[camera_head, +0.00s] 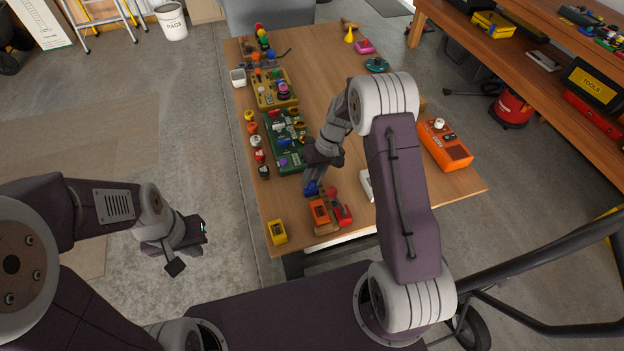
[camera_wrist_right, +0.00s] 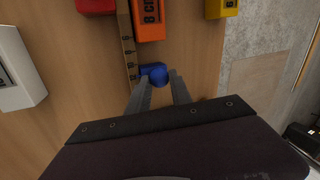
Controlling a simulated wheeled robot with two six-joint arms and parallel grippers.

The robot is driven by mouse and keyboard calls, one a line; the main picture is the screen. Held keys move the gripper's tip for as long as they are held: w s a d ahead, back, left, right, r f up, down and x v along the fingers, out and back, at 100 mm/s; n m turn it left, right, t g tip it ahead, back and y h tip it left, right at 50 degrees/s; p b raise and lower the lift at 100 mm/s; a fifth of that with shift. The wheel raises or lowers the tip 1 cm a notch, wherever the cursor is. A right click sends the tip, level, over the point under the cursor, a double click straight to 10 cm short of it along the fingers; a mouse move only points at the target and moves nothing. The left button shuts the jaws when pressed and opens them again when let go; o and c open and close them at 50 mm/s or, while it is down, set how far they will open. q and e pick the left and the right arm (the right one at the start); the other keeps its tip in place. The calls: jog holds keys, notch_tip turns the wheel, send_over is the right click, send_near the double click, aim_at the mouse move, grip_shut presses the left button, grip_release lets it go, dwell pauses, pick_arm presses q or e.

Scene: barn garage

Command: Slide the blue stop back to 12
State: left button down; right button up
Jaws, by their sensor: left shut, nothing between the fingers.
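In the head view the blue stop (camera_head: 311,188) is at the table's near part, just below my right gripper (camera_head: 315,178). In the right wrist view the fingers of my right gripper (camera_wrist_right: 160,82) are on either side of the blue stop's round knob. Whether they press on it I cannot tell. My left gripper (camera_head: 189,252) is shut and empty, off the table's left side.
An orange block (camera_head: 320,212) and a red block (camera_head: 343,215) are beside the strip. A yellow block (camera_head: 277,232) stands near the front left corner. A white block (camera_head: 366,186) and an orange box (camera_head: 445,146) lie to the right. Green (camera_head: 287,143) and yellow (camera_head: 272,92) boards fill the left side.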

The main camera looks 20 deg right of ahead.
jog(key=o, duration=0.4)
jog(key=shift+w+r, duration=0.1)
jog(key=shift+w, duration=0.05)
jog(key=shift+c, duration=0.2)
jog(key=shift+d, duration=0.1)
jog(key=shift+r, duration=0.1)
jog(key=v, duration=0.8)
jog(key=shift+r, duration=0.35)
jog(key=shift+w+f, duration=0.1)
